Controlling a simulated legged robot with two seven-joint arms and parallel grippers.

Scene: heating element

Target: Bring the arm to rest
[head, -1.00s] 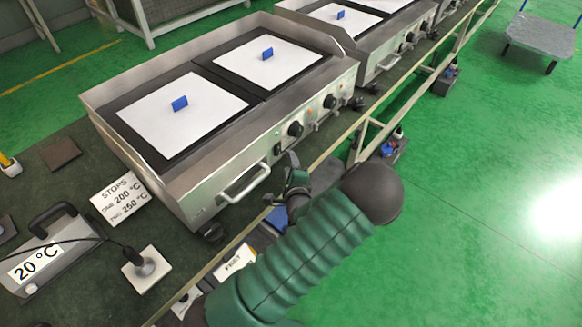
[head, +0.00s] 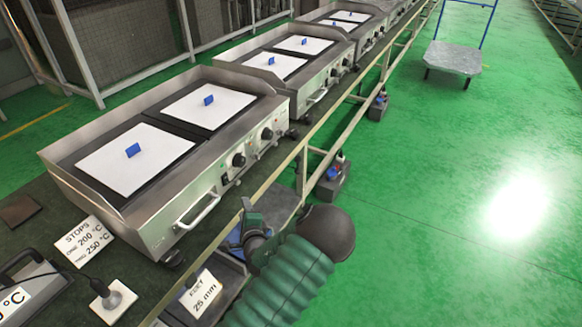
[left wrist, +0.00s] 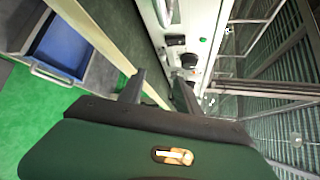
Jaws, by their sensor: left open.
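My left gripper (head: 250,218) is in front of the bench's front edge in the head view, below and to the right of the nearest griddle's handle. It looks small and partly merged with my green sleeved arm. In the left wrist view its two dark fingers (left wrist: 160,92) stand apart with nothing between them. The nearest griddle (head: 150,215) is steel, with knobs, a front handle (head: 198,210) and two white plates with blue tabs. The gripper appears clear of it. My right gripper is not in view.
More griddles (head: 290,68) line the bench (head: 330,95) toward the back. A cart (head: 455,58) stands on open green floor. A blue-lined drawer (left wrist: 62,50) shows in the wrist view.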

